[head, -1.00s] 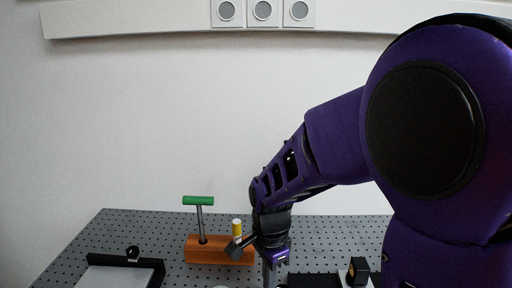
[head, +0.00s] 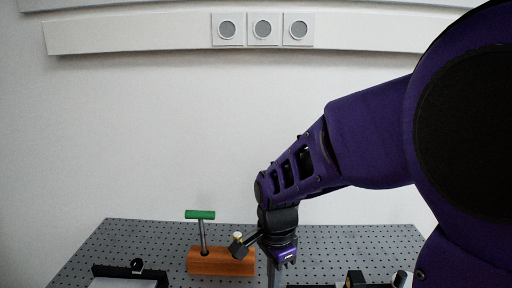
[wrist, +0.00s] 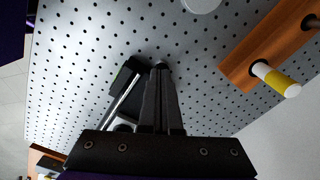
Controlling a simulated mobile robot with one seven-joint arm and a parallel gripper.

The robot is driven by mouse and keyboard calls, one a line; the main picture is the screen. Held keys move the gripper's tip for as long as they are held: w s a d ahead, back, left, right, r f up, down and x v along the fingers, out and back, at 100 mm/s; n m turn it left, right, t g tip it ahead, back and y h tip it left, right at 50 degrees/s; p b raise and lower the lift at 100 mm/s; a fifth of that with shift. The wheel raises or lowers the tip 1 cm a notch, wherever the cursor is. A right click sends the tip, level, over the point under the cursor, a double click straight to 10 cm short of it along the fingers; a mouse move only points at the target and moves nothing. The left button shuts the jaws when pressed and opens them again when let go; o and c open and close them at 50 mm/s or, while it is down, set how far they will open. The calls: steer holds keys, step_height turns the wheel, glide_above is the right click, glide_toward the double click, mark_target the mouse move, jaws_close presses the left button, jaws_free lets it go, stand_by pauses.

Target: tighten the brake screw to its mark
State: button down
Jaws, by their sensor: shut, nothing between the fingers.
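My gripper (head: 274,274) points down over the perforated board, to the right of the orange block. In the wrist view its two fingers (wrist: 161,68) are together with nothing between them. A black fixture (wrist: 126,76) with a pale metal rod lies below and to the left of the fingers in that view. A small dark round part sits right at the fingertips; I cannot tell whether they touch it. I cannot make out the brake screw or its mark for certain.
The orange block (head: 222,262) holds a green T-handled tool (head: 200,215) and a yellow-and-white handled tool (wrist: 272,78). A black-framed tray (head: 118,272) is at the left. A white disc (wrist: 200,4) lies on the perforated board (head: 130,240). Small black parts (head: 356,279) stand at right.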

steer(key=f+b, duration=0.1)
steer(key=f, duration=0.1)
steer(key=f+b, duration=0.4)
steer(key=f, duration=0.1)
steer(key=shift+s+d, duration=0.15)
steer(key=shift+s, duration=0.15)
steer(key=shift+w+d+r, duration=0.1)
steer(key=shift+w+d, duration=0.1)
steer(key=shift+w, duration=0.05)
stand_by(0.7)
steer(key=shift+w+a+p, duration=0.25)
steer(key=shift+w+p, duration=0.05)
steer(key=shift+w, duration=0.05)
steer(key=shift+w+a, duration=0.1)
steer(key=shift+w, duration=0.1)
steer(key=shift+w+p, duration=0.3)
steer(key=shift+p, duration=0.15)
steer(key=shift+a, duration=0.2)
